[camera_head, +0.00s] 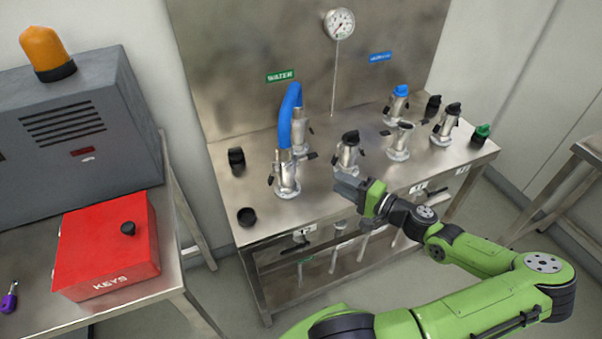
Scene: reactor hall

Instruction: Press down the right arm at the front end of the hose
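The blue hose (286,128) arches between two metal couplings on the steel bench. Its front end sits upright on the front coupling (287,178), and its back end is on the coupling behind (300,134). A small dark arm shows at the left of the front coupling; its right arm is too small to make out clearly. A dark arm (312,156) sticks out to the right between the two ends; I cannot tell which end it belongs to. My gripper (347,186) is right of the front coupling, apart from it, pointing left. Its finger opening is not clear.
Capped couplings stand to the right, one black-capped (348,150) close behind my gripper. Loose black caps (246,216) lie at the bench's left. A red key box (107,245) is on the left table. A gauge (339,23) is on the back panel.

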